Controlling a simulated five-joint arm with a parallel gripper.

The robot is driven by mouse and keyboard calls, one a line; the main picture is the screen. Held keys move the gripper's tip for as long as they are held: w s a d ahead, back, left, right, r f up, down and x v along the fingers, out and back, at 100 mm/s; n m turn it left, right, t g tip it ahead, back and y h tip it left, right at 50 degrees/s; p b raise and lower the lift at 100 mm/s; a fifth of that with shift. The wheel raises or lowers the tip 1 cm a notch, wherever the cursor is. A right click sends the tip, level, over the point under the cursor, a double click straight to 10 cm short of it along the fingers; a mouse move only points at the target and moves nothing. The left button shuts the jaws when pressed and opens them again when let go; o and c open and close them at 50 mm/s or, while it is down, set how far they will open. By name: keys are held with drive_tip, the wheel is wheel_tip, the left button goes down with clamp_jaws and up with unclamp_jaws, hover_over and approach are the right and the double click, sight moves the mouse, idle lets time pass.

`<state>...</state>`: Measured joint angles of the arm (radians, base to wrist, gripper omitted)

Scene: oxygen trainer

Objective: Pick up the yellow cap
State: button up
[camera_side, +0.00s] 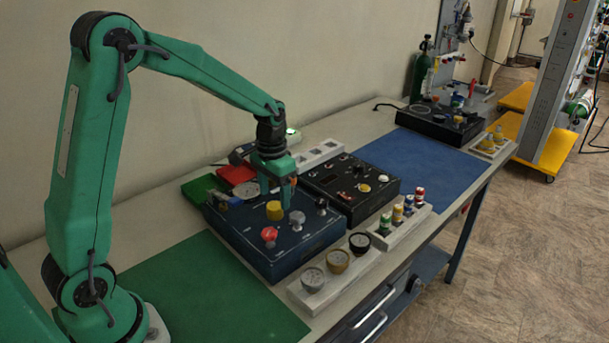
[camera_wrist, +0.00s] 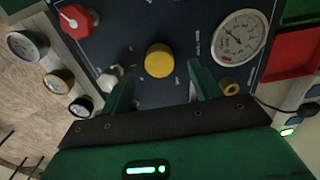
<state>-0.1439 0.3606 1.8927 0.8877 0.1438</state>
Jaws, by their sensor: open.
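The yellow cap (camera_side: 274,210) sits on top of the dark blue panel box (camera_side: 283,263). It also shows in the wrist view (camera_wrist: 159,61), near the middle, between and just beyond the two fingertips. My gripper (camera_side: 277,194) is over the box, close to the cap, with its fingers pointing down. In the wrist view my gripper (camera_wrist: 159,78) is open, with one green finger on each side and nothing held. I cannot tell the exact height of the fingertips over the cap.
A red knob (camera_side: 269,234) and a grey knob (camera_side: 297,218) stand near the cap. A pressure gauge (camera_wrist: 239,38) lies to its right in the wrist view. A white holder with gauges (camera_side: 312,280) is in front of the box. A black box (camera_side: 350,205) stands beside it.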

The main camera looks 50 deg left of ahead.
sight(275, 205)
drive_tip(key=shift+f, duration=1.9)
drive_tip(key=c, duration=1.1)
